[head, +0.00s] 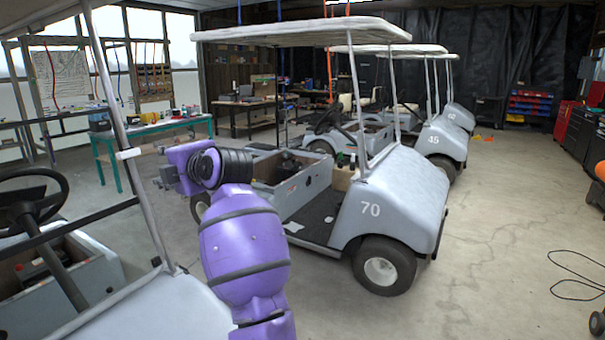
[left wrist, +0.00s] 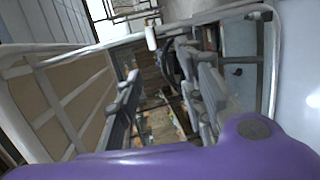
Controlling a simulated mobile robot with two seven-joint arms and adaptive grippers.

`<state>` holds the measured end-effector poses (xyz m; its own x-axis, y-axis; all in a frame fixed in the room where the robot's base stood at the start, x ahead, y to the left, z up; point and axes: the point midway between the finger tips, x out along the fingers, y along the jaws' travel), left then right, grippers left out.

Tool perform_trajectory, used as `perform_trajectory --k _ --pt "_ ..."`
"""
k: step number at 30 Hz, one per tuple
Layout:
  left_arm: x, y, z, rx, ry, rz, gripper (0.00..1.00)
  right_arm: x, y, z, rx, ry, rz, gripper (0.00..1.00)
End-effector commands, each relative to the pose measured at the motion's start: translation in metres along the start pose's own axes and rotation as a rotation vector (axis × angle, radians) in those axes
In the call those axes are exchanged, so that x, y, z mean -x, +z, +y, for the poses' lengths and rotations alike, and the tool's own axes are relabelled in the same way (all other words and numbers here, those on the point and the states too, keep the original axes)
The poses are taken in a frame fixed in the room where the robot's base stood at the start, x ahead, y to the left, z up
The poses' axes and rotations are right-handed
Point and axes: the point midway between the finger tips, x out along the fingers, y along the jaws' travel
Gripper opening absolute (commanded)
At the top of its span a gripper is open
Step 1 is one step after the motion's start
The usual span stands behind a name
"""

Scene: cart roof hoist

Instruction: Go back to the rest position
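My left gripper (head: 172,174) is at the end of my raised purple arm in the head view, near the middle left. It points left and away from me, between the near cart's roof post and the cart marked 70 (head: 400,195). My right gripper is in neither view.
A near cart (head: 180,312) with a steering wheel and slanting roof post stands close at left. A white fitting (head: 128,153) sits on that post. Cart 45 (head: 440,138) stands behind cart 70. A green bench (head: 150,128) is behind. Floor at right is mostly open, with a black cable (head: 575,275).

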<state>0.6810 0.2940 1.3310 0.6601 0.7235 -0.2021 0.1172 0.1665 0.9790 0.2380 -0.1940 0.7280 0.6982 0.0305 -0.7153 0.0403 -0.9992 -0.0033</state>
Motion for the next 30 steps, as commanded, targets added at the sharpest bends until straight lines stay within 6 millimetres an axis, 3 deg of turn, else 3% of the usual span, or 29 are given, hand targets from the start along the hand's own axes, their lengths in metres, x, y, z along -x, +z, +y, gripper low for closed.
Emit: perform_trajectory --k 2,5,10,13,16,20,25,30 --pt "0.000 0.000 0.001 0.024 0.003 0.000 0.36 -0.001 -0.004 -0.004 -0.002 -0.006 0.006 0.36" --pt "0.007 -0.009 0.048 0.136 0.194 0.020 0.36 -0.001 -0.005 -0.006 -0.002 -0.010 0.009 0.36" --pt "0.040 -0.022 0.117 0.147 0.515 0.044 0.36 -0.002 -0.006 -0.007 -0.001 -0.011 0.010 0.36" --pt "0.060 -0.022 0.131 0.064 0.707 0.033 0.36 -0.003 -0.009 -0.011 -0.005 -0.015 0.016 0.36" --pt "0.078 -0.007 0.120 -0.091 0.875 -0.019 0.36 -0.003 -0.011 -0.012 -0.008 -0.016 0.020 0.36" --pt "0.094 0.027 0.064 -0.370 1.012 -0.150 0.36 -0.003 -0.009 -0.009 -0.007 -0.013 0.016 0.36" --pt "0.098 0.060 -0.061 -0.745 1.022 -0.360 0.36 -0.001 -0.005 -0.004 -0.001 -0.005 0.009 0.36" --pt "0.097 0.057 -0.191 -1.044 0.925 -0.532 0.36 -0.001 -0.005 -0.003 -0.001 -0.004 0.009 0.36"
